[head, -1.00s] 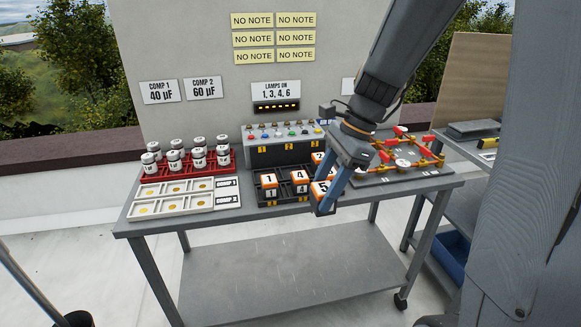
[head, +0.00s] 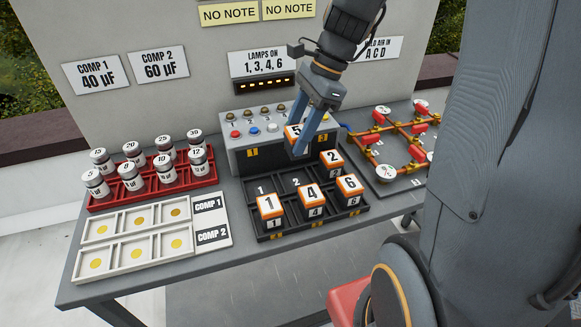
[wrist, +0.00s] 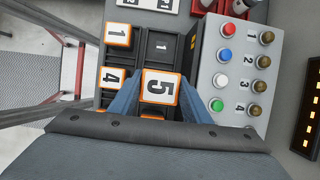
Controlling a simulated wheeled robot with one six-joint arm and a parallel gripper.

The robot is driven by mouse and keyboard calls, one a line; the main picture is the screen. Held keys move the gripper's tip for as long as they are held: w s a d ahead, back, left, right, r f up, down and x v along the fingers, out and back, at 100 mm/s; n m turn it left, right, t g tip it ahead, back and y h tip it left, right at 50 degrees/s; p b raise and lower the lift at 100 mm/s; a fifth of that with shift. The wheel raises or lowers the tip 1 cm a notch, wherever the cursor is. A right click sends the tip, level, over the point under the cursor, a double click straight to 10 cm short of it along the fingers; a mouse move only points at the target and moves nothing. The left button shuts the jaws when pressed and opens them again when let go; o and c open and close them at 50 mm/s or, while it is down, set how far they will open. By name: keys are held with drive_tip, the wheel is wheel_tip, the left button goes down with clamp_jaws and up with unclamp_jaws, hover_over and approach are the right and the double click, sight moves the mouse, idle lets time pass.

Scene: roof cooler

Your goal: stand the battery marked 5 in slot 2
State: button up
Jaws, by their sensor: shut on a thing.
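The battery marked 5 (head: 294,132), white and orange on top, is upright between the blue fingers of my gripper (head: 301,146). My gripper is shut on it and holds it above the back part of the black slot tray (head: 262,220). Slot 2 (head: 296,182), in the middle of the back row, looks empty in the head view. In the wrist view the battery marked 5 (wrist: 158,86) and the fingers hide slot 2; the empty slot 1 (wrist: 162,45) shows beside it.
Batteries marked 1 (head: 270,206), 4 (head: 312,194) and 6 (head: 348,184) stand in the front row. The battery marked 2 (head: 331,159) stands at the back right. A button box (head: 240,152) stands close behind the tray. A pipe board (head: 385,185) lies to the right.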

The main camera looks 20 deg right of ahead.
sight(311, 191)
wheel_tip(311, 191, down, 10)
drive_tip(key=shift+r+p, duration=0.2)
drive_tip(key=shift+p, duration=0.1)
drive_tip(key=shift+f, duration=0.1)
drive_tip(key=o, duration=1.3)
drive_tip(key=b+v, duration=0.1)
drive_tip(key=v, duration=1.1)
drive_tip(key=s+a+f+n+h, duration=0.1)
drive_tip(key=s+f+n, duration=0.1)
drive_tip(key=n, duration=0.3)
drive_tip(key=s+a+f+n+h, duration=0.1)
drive_tip(key=s+a+f+n, duration=0.1)
drive_tip(key=n, duration=0.4)
drive_tip(key=s+a+f+n+h, duration=0.1)
drive_tip(key=s+f+n+h, duration=0.1)
drive_tip(key=s+f+n, duration=0.2)
drive_tip(key=shift+s+a+n+t, duration=0.15)
drive_tip(key=shift+s+n+t, duration=0.25)
drive_tip(key=shift+n, duration=0.4)
drive_tip(key=shift+s+a+f+n, duration=0.15)
drive_tip(key=shift+s+n, duration=0.2)
drive_tip(key=shift+n, duration=0.45)
